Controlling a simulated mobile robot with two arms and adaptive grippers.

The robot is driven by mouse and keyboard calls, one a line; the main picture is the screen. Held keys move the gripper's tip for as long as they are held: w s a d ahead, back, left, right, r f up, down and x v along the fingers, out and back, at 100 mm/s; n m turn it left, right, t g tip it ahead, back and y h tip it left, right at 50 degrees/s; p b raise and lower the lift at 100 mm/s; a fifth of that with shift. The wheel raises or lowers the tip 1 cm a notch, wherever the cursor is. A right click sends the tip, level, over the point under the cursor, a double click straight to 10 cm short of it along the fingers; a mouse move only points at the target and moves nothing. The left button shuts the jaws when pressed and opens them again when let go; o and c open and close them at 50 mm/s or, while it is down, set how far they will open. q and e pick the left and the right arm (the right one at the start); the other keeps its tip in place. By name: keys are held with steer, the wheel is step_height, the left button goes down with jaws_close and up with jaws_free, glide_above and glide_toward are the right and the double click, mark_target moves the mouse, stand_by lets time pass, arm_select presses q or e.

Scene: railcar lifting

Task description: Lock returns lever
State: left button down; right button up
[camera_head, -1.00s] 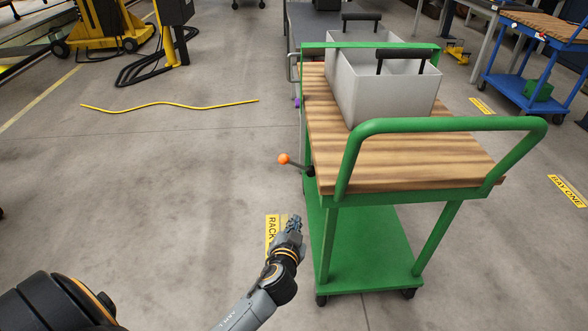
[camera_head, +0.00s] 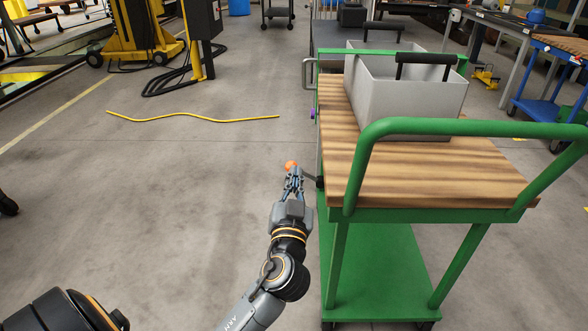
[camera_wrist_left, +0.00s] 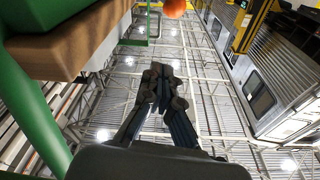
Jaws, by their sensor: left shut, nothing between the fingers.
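The lever has an orange ball knob (camera_head: 291,165) and a dark shaft (camera_head: 311,178) that sticks out to the left from the side of the green cart (camera_head: 345,265). My left gripper (camera_head: 293,177) is shut and empty, with its fingertips just below the knob in the head view. Whether they touch it I cannot tell. In the left wrist view the shut fingers (camera_wrist_left: 165,85) point up, and the orange knob (camera_wrist_left: 175,7) is cut off at the top edge, apart from the fingertips in the picture. My right gripper is not in view.
The cart's wooden top (camera_head: 430,180) carries grey bins (camera_head: 400,95) with black handles. A green push handle (camera_head: 470,128) rises at its near end. A yellow cable (camera_head: 190,115) lies on the floor to the left.

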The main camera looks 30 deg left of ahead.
mark_target(293, 163)
arm_select(q)
steer(key=shift+w+a+f+b, duration=0.1)
steer(key=shift+w+a+f, duration=0.3)
steer(key=shift+w+a, duration=0.65)
steer(key=shift+w+a+f+b, duration=0.15)
steer(key=shift+w+a+f, duration=0.4)
steer(key=shift+w, duration=0.75)
steer(key=shift+w+a+f+b, duration=0.1)
steer(key=shift+w+a+f, duration=0.15)
steer(key=shift+w+a, duration=0.85)
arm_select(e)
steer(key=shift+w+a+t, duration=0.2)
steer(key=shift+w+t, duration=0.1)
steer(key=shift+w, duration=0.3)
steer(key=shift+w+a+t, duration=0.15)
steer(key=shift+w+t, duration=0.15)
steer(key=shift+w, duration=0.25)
arm_select(q)
steer(key=shift+w+d, duration=0.1)
steer(key=shift+d, duration=0.05)
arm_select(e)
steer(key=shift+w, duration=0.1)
